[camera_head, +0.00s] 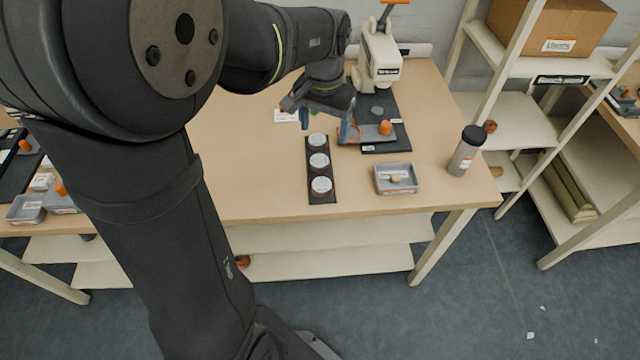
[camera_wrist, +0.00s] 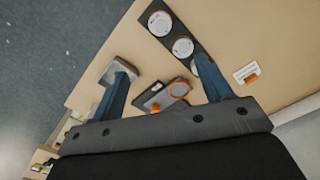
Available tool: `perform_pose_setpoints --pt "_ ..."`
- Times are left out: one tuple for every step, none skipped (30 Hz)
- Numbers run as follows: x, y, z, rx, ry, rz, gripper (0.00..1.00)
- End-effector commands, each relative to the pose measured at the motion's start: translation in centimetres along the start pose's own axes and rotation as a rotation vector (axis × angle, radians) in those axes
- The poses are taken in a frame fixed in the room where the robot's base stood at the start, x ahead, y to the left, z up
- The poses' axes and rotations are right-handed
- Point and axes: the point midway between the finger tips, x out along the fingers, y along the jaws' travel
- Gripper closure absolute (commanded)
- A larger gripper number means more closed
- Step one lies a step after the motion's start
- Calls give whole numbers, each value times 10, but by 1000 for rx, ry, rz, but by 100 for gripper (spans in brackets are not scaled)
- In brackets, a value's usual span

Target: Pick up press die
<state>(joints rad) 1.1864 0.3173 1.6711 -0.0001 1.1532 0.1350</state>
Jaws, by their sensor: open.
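What looks like the press die is a flat grey plate (camera_head: 370,132) with an orange knob (camera_head: 385,128) and an orange-rimmed end. It lies at the front of the black press base (camera_head: 380,148). In the wrist view its orange ring (camera_wrist: 180,88) and knob (camera_wrist: 155,107) show between and below the fingers. My gripper (camera_head: 327,122) is open, with blue fingers apart, and nothing is seen held. One finger overlaps the plate's left end in the head view; whether it touches is unclear. The wrist view shows the gripper (camera_wrist: 161,65) above the table, its palm hiding the near part.
A black rack (camera_head: 321,190) with three white round pieces stands left of a labelled grey tray (camera_head: 397,190). The cream press (camera_head: 380,65) rises behind the die. A bottle (camera_head: 466,150) stands at the right edge. A white card (camera_head: 286,115) lies left.

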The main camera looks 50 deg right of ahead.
Motion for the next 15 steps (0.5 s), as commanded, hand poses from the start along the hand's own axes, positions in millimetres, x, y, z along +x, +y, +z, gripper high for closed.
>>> perform_pose_setpoints --pt "6 0 0 63 -3 0 28" --pt "10 0 0 101 -3 0 28" --pt "13 0 0 146 -2 0 28" --pt "15 0 0 174 -2 0 28" --pt "17 0 0 197 -2 0 28" --pt "19 0 0 221 -2 0 28" --pt "21 0 0 233 -1 0 28" --pt "23 0 0 243 -1 0 28" --pt "27 0 0 251 -2 0 28" --pt "31 0 0 253 -3 1 28" --pt "35 0 1 254 -4 1 28" --pt "43 0 1 253 -4 1 28" --pt "49 0 1 253 -6 1 28" --pt "56 0 1 252 -5 1 28" --pt "65 0 1 252 -5 1 28"
